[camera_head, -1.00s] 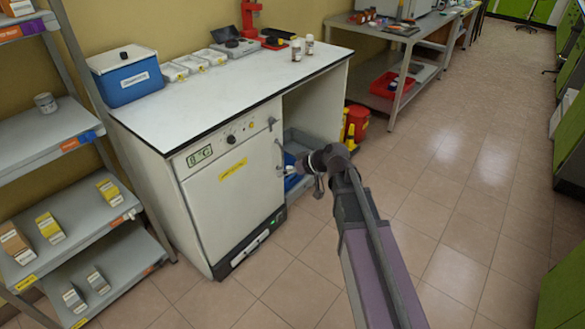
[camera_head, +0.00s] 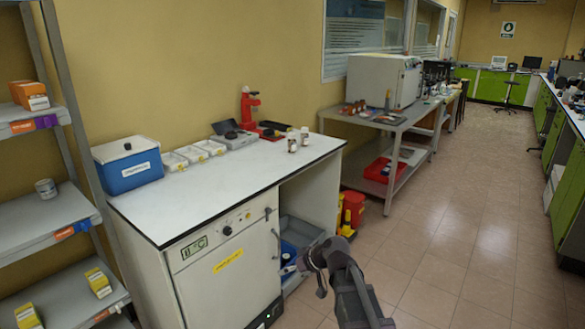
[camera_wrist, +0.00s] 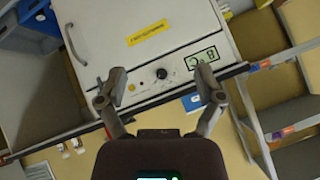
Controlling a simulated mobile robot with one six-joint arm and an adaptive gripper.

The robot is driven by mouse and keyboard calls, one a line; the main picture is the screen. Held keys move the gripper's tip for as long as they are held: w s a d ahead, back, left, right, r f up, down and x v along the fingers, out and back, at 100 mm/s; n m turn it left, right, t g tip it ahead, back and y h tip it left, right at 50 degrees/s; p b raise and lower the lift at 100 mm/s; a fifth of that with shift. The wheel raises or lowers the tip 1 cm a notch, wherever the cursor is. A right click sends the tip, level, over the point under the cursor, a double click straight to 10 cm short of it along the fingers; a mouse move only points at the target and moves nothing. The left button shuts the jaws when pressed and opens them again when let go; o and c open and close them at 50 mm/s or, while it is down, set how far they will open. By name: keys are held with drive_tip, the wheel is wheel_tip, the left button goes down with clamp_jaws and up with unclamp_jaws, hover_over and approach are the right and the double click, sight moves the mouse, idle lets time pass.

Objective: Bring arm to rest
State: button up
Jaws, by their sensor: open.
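My gripper (camera_wrist: 160,92) shows in the wrist view with its two fingers spread wide and nothing between them. Beyond the fingers is the front of the white cabinet (camera_wrist: 150,28), with its dark knob, yellow label and small display. In the head view my arm reaches up from the bottom edge, in front of the open bay to the right of the white cabinet (camera_head: 225,285). The fingers are hard to make out there, being small and partly hidden by my wrist.
The worktop (camera_head: 225,185) carries a blue box (camera_head: 128,175), white trays, a red device (camera_head: 249,105) and small bottles. Shelves (camera_head: 45,215) with boxes stand at left. A grey table (camera_head: 400,122) with a red tray (camera_head: 383,170) stands farther back. The floor (camera_head: 450,240) at right is clear.

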drive_tip(key=s+d+f+m+g+h, duration=0.2)
drive_tip(key=s+d+f+m+h, duration=0.15)
drive_tip(key=s+d, duration=0.5)
drive_tip(key=s+d+f+m+g+h, duration=0.2)
drive_tip(key=s+d+m+h, duration=0.25)
drive_tip(key=s+d, duration=0.4)
wheel_tip(320, 180, up, 16)
drive_tip(key=w+p, duration=0.1)
drive_tip(key=p, duration=1.4)
drive_tip(key=shift+w+d+f+n+p, duration=0.2)
drive_tip(key=shift+w+d+n+p, duration=0.05)
drive_tip(key=shift+d+n+p, duration=0.2)
